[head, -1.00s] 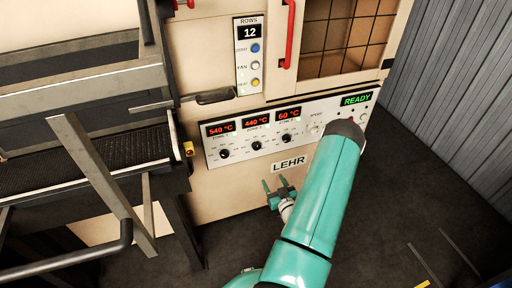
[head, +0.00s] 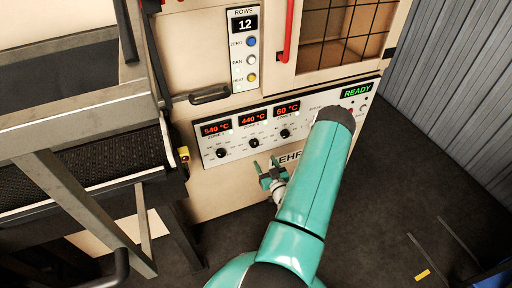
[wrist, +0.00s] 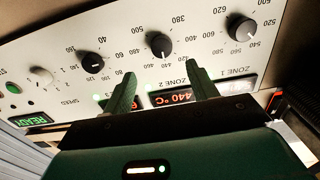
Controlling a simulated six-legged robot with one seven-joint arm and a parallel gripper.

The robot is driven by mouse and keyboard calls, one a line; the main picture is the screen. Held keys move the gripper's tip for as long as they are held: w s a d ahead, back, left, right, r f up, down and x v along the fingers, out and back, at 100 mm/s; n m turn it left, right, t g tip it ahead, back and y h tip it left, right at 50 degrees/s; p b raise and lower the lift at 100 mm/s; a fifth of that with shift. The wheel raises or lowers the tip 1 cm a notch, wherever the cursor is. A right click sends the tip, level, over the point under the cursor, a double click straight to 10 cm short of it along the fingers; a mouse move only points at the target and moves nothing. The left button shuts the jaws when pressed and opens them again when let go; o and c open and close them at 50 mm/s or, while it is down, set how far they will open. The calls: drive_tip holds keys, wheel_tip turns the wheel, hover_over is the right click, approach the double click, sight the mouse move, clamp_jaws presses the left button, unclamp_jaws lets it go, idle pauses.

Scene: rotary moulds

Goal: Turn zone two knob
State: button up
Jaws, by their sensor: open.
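The zone two knob (head: 254,143) is a small black dial below the red 440 °C display (head: 254,118), in the middle of the three zone dials. In the wrist view, which is upside down, the zone two knob (wrist: 160,46) has its white mark toward the 440 display (wrist: 172,98). My gripper (head: 265,163), green, is open and empty just below the knob in the head view. In the wrist view, the fingertips of my gripper (wrist: 160,69) lie on either side of the knob's line, short of it and apart from it.
The zone one knob (head: 222,153) and zone three knob (head: 285,133) flank it closely. A black handle (head: 209,95) and a red handle (head: 289,32) stick out above the panel. A conveyor (head: 85,165) stands at left. Floor at right is mostly clear.

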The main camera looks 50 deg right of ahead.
sight(255, 146)
drive_tip(key=x, duration=0.9)
drive_tip(key=shift+w+d, duration=0.1)
drive_tip(key=shift+w, duration=0.3)
drive_tip(key=c, duration=1)
drive_tip(key=shift+m, duration=0.3)
drive_tip(key=m, duration=0.4)
drive_tip(key=shift+m, duration=2)
